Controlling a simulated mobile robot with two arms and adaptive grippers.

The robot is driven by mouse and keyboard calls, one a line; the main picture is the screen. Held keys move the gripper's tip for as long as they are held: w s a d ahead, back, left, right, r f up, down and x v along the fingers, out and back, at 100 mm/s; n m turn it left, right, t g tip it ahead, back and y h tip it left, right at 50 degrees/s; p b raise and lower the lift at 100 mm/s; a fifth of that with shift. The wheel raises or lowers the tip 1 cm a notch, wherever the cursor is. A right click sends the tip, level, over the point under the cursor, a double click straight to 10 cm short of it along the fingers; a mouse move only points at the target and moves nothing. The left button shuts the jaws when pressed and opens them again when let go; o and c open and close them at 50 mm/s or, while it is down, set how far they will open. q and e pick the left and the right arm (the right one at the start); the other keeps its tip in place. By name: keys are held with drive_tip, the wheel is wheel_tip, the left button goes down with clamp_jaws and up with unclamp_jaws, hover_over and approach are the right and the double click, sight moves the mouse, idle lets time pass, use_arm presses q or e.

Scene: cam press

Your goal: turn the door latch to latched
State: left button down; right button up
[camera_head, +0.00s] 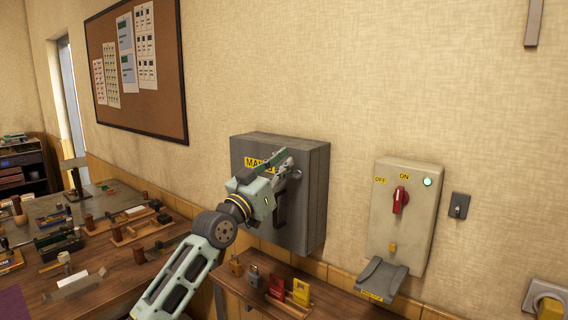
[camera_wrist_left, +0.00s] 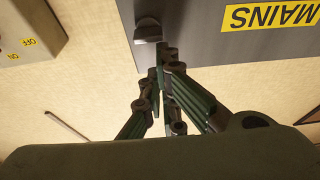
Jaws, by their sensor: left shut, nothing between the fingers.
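The grey box marked MAINS (camera_head: 310,190) hangs on the wall with its door closed against the body, as far as I can see. A small grey latch knob (camera_wrist_left: 148,30) sits near the door's edge in the left wrist view; in the head view it shows small beside my gripper (camera_head: 296,174). My left gripper (camera_head: 289,156) is shut and empty in front of the door. Its fingertips (camera_wrist_left: 163,52) are right beside the knob; I cannot tell whether they touch it. The gripper and wrist hide part of the door and label. My right gripper is not in view.
A beige switch box (camera_head: 415,225) with a red knob (camera_head: 400,200) and a lit green lamp is on the wall to the right. Below, a wooden shelf (camera_head: 345,302) carries padlocks and red and yellow tags. A cluttered workbench (camera_head: 120,262) is at left.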

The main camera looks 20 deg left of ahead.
use_arm(q)
drive_tip(key=shift+d+f, duration=0.1)
idle(0.3)
drive_tip(key=shift+a+n+p, duration=0.2)
drive_tip(key=shift+n+p, duration=0.2)
drive_tip(key=shift+d, duration=0.1)
drive_tip(key=shift+n+y, duration=0.3)
drive_tip(key=shift+w+p, duration=0.1)
drive_tip(key=shift+p, duration=0.2)
